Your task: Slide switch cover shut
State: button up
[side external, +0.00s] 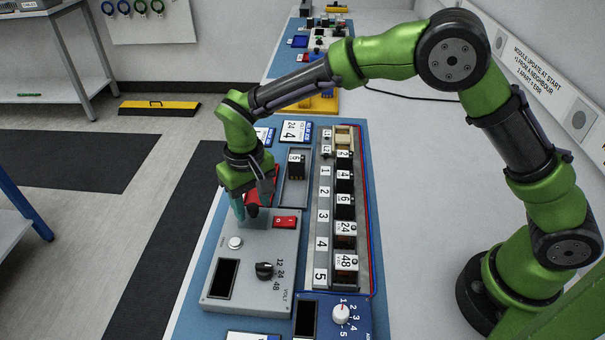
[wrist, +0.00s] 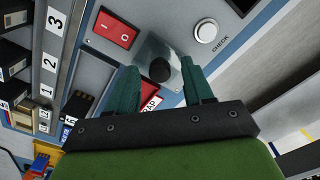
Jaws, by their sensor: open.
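The switch cover (wrist: 172,50) looks like a shiny grey plate with a round black knob (wrist: 159,71) on it. It lies on the grey control box (side external: 222,262), beside the red rocker switch (wrist: 116,30), which is uncovered. The switch also shows in the side view (side external: 285,222). My gripper (wrist: 159,66) is open, with its teal fingers on either side of the knob. Gaps show between knob and fingers in the wrist view. In the side view, my gripper (side external: 254,208) points down over the far end of the box, and the fingers hide part of the cover.
A round white check button (side external: 235,243), a black dial (side external: 265,270) and a dark display share the box top. A red bin (side external: 262,187) sits just behind my gripper. A numbered rack (side external: 322,255) of black modules stands to the right.

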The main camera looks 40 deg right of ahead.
grip_shut()
jog(key=shift+s+d, duration=2.45)
jog(key=shift+d, duration=0.05)
grip_release()
jog(key=shift+a+r, duration=0.1)
notch_tip(320, 180, up, 17)
